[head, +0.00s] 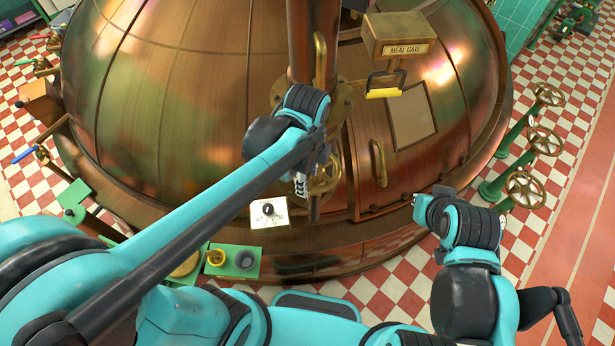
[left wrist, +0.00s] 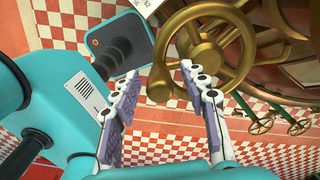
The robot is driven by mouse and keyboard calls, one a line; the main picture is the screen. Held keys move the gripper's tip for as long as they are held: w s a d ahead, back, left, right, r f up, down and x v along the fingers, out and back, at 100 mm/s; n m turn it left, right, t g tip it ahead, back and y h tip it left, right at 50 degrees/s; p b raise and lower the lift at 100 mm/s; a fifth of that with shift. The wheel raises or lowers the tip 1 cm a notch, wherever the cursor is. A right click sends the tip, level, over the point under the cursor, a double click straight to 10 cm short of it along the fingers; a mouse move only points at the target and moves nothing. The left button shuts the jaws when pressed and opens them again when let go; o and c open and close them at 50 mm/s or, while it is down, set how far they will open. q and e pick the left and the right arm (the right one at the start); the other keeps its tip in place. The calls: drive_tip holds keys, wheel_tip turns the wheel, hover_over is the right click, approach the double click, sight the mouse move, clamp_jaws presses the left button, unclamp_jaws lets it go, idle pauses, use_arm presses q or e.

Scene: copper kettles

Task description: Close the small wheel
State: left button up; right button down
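The small brass wheel (head: 325,176) is at the front of the copper kettle, partly hidden behind my left arm in the head view. In the left wrist view the wheel (left wrist: 236,72) is large, with spokes and a central hub. My left gripper (head: 301,186) is beside the wheel's left side. In the left wrist view the left gripper (left wrist: 160,72) is open, its fingers wide apart on either side of the lower-left rim. I cannot tell whether they touch it. My right gripper (head: 418,205) is at the right, away from the wheel; its fingers are unclear.
The copper kettle (head: 210,80) fills the middle. A box marked MEAL GATE (head: 400,34) with a yellow handle (head: 384,93) is above right. A white plate with a black knob (head: 268,209) is left below the wheel. Green posts with brass wheels (head: 526,192) stand right.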

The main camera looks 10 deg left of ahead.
use_arm(q)
wheel_tip(320, 180, up, 12)
idle(0.6)
idle(0.4)
drive_tip(key=s+a+f+n+t, duration=0.3)
drive_tip(key=a+f+n+t, duration=0.6)
drive_tip(key=n, duration=1.1)
drive_tip(key=shift+g, duration=0.9)
drive_tip(key=f+b, duration=1.4)
drive_tip(key=b, duration=0.1)
drive_tip(key=f+b, duration=0.7)
drive_tip(key=f, duration=0.1)
drive_tip(key=shift+a+b, duration=0.25)
drive_tip(key=shift+b, duration=0.15)
